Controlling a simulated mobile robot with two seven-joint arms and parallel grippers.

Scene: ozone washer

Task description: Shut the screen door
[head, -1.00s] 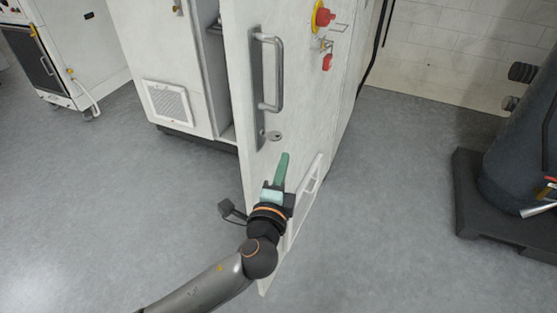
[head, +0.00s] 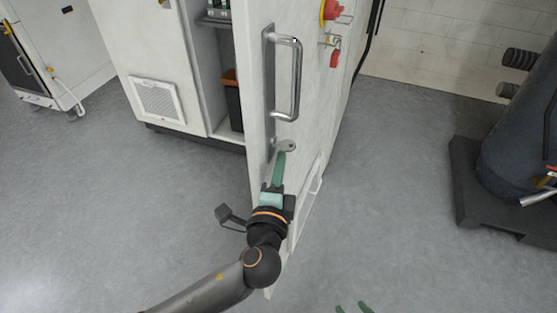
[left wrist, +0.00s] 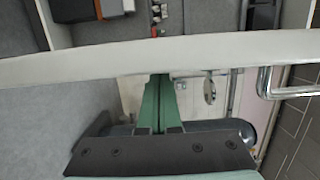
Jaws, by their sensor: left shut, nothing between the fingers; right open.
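The screen door (head: 258,195) is a tall white cabinet door standing open, seen nearly edge-on in the head view. It has a grey bar handle (head: 294,80) with a lock and key (head: 286,146) below it. In the left wrist view its pale edge (left wrist: 60,65) crosses the frame. My left gripper (head: 280,156) is shut and empty, its green fingers just below the key. These fingers (left wrist: 158,105) also show together in the wrist view; whether they touch the door I cannot tell. My right gripper (head: 354,307) is open, only its green tips showing at the bottom edge.
The white cabinet (head: 185,75) stands behind the door, with a dark bin (head: 234,105) inside. A dark drum (head: 515,150) stands on a black base (head: 470,195) at right. Grey floor is clear at left.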

